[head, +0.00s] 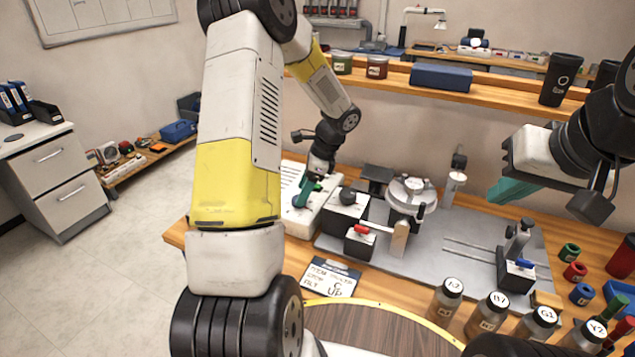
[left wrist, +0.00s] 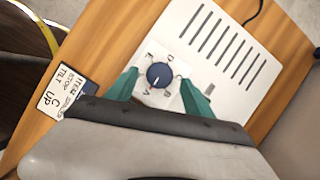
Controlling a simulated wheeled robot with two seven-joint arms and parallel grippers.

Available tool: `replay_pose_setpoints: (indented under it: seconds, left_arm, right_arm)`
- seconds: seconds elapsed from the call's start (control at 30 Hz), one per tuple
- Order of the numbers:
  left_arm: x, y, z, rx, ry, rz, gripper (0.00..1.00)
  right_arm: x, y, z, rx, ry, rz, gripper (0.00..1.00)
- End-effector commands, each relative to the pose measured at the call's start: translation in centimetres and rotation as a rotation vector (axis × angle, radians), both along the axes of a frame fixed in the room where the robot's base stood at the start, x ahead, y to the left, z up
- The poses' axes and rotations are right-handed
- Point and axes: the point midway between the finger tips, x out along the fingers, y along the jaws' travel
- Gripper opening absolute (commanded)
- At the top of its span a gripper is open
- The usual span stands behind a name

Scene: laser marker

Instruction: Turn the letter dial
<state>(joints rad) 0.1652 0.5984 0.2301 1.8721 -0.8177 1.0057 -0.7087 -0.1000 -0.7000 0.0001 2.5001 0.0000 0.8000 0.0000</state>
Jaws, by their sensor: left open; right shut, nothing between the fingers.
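The letter dial (left wrist: 160,75) is a dark blue round knob on a white plate with letters around it, A and B on the near side, D and E on the far side. Its red mark points toward A. The plate belongs to a white slotted box (head: 312,212). My left gripper (head: 307,191) is over this box and hides the dial in the head view. In the left wrist view its teal fingers (left wrist: 163,88) are open, one on each side of the dial; contact cannot be told. My right gripper (head: 508,190) is shut and empty, raised over the bench's right side.
A card (head: 331,278) reading ITEM, STOP C, TILT UP lies in front of the box. A grey fixture plate (head: 462,250) carries a round tilting table (head: 411,193) and clamps. Several labelled bottles (head: 447,297) and coloured rings (head: 575,271) stand at the right.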

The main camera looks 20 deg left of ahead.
Motion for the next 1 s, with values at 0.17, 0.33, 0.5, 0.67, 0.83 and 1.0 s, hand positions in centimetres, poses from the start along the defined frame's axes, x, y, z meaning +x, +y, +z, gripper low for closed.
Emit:
replay_pose_setpoints:
  seconds: [0.17, 0.33, 0.5, 0.67, 0.83, 1.0]
  left_arm:
    - [-0.2, 0.6, -1.7, 0.0, 0.0, -0.001, 0.61]
    - [-0.2, 0.8, -2.1, -0.001, -0.001, 0.001, 0.61]
    - [-0.2, 0.8, -2.1, -0.001, -0.001, 0.001, 0.59]
    - [-0.2, 0.8, -2.1, -0.001, -0.001, 0.001, 0.27]
    - [-0.2, 0.8, -2.1, -0.001, -0.001, 0.001, 0.0]
    - [-0.2, 0.8, -2.0, -0.001, -0.001, 0.012, 0.0]
  right_arm:
    - [0.0, 0.0, 0.0, 0.0, 0.0, 0.0, 0.0]
    - [0.0, 0.0, 0.0, 0.0, 0.0, 0.0, 0.0]
    - [0.0, 0.0, 0.0, 0.0, 0.0, 0.0, 0.0]
    - [0.0, 0.0, 0.0, 0.0, 0.0, 0.0, 0.0]
    - [0.0, 0.0, 0.0, 0.0, 0.0, 0.0, 0.0]
    - [0.0, 0.0, 0.0, 0.0, 0.0, 0.0, 0.0]
